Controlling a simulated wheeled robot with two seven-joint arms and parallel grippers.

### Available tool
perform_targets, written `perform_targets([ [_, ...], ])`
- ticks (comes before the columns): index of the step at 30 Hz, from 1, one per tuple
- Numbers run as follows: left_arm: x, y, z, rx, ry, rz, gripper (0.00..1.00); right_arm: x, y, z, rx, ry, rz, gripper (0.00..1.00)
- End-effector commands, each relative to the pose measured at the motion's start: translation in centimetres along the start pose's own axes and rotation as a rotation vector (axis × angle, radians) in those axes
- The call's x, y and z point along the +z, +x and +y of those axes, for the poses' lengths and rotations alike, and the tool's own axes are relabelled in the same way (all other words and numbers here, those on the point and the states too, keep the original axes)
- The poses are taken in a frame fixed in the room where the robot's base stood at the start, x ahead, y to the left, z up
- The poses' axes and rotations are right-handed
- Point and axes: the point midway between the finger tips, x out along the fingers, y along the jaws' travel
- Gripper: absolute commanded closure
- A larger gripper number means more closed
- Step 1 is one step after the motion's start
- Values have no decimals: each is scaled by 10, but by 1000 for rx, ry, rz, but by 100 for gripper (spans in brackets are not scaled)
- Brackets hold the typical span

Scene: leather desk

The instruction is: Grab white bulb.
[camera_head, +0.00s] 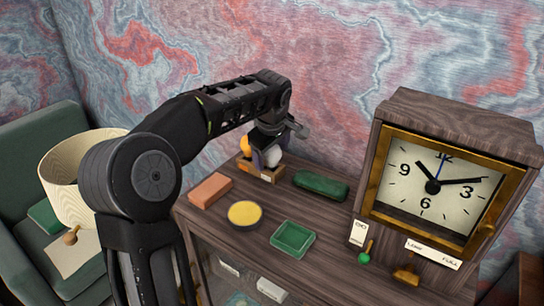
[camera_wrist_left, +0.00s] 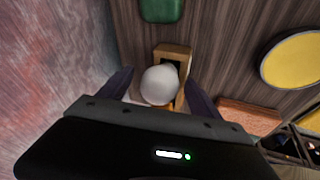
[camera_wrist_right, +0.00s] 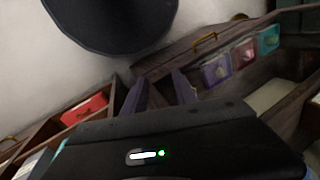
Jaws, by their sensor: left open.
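The white bulb (camera_head: 273,157) sits in a small wooden box (camera_head: 262,175) on the desk, near the back wall. A yellow-orange bulb (camera_head: 245,146) is beside it, partly hidden by my gripper in the head view. My left gripper (camera_head: 268,153) is over the box from above. In the left wrist view the white bulb (camera_wrist_left: 160,85) lies between the spread fingers of the left gripper (camera_wrist_left: 159,82); I cannot tell whether they touch it. My right gripper (camera_wrist_right: 160,90) shows only in the right wrist view, with its fingers apart and nothing between them.
On the desk (camera_head: 330,214) are a brick-red block (camera_head: 210,190), a round yellow dish (camera_head: 244,214), a green tray (camera_head: 292,239) and a green case (camera_head: 320,185). A large wooden clock (camera_head: 432,188) stands at the right. A red item (camera_wrist_right: 85,110) lies in a drawer near the right gripper.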

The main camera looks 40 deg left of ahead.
Motion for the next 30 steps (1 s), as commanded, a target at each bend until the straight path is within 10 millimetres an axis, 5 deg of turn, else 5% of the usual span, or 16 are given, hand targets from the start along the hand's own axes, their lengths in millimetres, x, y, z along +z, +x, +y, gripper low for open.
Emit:
perform_targets([
  [5,0,0,0,0,0,0,33,0,0,0,0,0,0,66],
  [26,0,0,0,0,0,0,90,0,0,0,0,0,0,66],
  [30,0,0,0,0,0,0,91,0,0,0,0,0,0,66],
])
